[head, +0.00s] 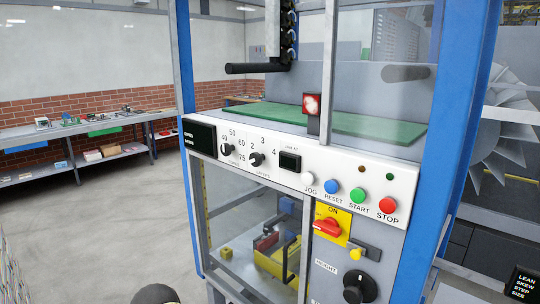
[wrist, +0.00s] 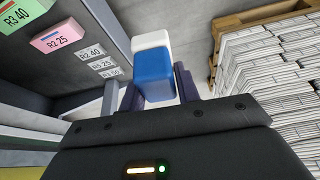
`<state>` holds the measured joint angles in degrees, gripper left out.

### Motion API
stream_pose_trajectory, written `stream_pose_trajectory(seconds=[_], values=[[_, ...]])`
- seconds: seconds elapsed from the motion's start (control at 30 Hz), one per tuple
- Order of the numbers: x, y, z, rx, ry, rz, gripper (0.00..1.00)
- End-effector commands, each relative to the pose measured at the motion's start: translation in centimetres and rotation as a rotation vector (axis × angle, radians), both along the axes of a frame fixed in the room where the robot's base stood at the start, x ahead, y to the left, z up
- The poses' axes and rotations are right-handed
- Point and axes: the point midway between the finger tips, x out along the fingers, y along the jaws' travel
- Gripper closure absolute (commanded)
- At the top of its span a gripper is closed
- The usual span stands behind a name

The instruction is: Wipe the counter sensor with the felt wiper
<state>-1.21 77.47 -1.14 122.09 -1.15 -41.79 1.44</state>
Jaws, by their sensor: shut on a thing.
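In the wrist view my gripper (wrist: 158,86) is shut on a block with a blue body and a white end, which looks like the felt wiper (wrist: 154,68). The white end points away from the jaws. In the head view a small unit with a red and white face (head: 312,104) stands on a dark post above the control panel, in front of a green bed. It may be the counter sensor, but I cannot be sure. The gripper and the wiper do not show in the head view, so their distance from this unit cannot be told.
The stacker's white control panel (head: 300,174) carries knobs and coloured buttons. Blue posts (head: 460,125) and clear panes frame the machine. A black roller bar (head: 258,68) juts out at upper left. The wrist view shows stacked newspapers (wrist: 265,90) on a wooden pallet and price tags (wrist: 58,38).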

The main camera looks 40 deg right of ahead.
Motion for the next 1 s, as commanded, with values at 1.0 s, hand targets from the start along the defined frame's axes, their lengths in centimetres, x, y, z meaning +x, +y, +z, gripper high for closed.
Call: stream_pose_trajectory(seconds=[1.0], values=[[15.0,-12.6,36.7,-0.782,0.26,0.838,0.86]])
